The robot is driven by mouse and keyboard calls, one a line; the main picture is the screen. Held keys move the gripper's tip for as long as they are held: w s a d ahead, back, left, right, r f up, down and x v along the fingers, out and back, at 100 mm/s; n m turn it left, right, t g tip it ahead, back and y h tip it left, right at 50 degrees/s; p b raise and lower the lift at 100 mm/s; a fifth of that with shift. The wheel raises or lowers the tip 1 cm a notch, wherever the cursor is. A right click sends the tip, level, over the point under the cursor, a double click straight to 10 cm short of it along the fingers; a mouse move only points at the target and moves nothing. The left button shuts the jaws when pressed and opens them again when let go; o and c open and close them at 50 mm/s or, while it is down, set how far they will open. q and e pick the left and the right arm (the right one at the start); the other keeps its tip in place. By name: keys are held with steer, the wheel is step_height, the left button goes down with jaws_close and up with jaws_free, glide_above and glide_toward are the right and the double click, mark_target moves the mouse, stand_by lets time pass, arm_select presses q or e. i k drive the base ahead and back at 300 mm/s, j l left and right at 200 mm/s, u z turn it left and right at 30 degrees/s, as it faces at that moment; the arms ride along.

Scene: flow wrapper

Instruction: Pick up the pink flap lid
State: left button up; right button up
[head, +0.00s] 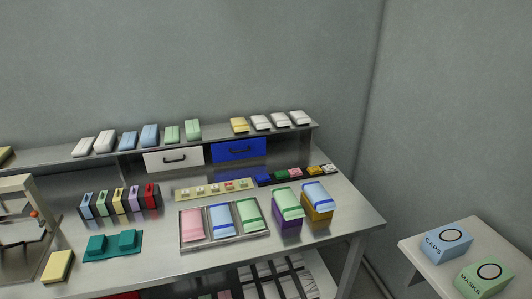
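A small pink piece (295,172), which looks like the pink flap lid, sits in a row of small coloured pieces on the steel table near its back edge. A green piece (280,176) is on its left and an orange one (313,170) on its right. It is too small to make out its shape. A larger pink pack (193,226) lies in the left part of a metal tray (224,242). Neither of my grippers is in view.
Packs on purple (288,225) and orange (318,214) boxes stand in front of the small pieces. A shelf with several packs runs behind, above white (173,160) and blue (240,149) drawers. The table's right end is clear. A side table (416,252) holds two boxes.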

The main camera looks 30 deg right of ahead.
mark_target(294, 172)
steer(key=z, duration=1.1)
